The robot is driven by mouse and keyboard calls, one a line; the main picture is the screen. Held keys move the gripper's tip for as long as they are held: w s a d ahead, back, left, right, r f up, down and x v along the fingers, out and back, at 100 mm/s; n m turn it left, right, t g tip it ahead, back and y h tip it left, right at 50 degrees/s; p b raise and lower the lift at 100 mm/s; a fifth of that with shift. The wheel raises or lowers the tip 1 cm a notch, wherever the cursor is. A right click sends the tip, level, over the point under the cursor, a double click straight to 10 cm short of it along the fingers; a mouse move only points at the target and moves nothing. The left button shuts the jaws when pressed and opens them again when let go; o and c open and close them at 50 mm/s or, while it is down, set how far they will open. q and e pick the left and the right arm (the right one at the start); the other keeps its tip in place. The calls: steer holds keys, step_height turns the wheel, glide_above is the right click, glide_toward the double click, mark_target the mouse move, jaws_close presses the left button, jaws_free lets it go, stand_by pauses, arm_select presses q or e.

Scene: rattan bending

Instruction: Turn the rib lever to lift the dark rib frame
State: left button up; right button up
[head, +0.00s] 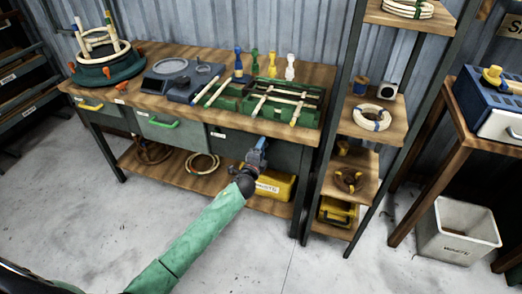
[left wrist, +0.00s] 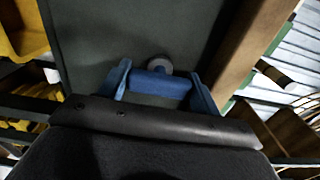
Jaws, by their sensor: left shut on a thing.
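My left gripper (head: 257,152) is at the front of the workbench, against the dark cabinet face below the green fixture. In the left wrist view, its blue fingers (left wrist: 162,88) are shut around a short blue bar with a grey round end (left wrist: 159,64), close to a dark panel (left wrist: 90,35). This appears to be the rib lever; it is mostly hidden by the gripper in the head view. The green fixture (head: 258,106) on the bench top holds several pale rattan poles. I cannot clearly tell the dark rib frame apart within it. My right gripper is not in view.
The workbench (head: 150,101) also bears a round dark green form (head: 108,72) with upright canes and a grey device (head: 180,80). A yellow bin (head: 275,188) sits on the lower shelf near my gripper. A wooden shelf rack (head: 345,150) stands close on the right. The floor in front is clear.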

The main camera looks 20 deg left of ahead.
arm_select(q)
steer(key=o, duration=1)
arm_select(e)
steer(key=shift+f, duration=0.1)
arm_select(q)
steer(key=shift+s, duration=0.1)
steer(key=shift+s+f, duration=0.15)
steer(key=shift+s, duration=0.2)
steer(key=s+b, duration=0.1)
steer(key=s, duration=0.6)
steer(key=shift+a, duration=0.1)
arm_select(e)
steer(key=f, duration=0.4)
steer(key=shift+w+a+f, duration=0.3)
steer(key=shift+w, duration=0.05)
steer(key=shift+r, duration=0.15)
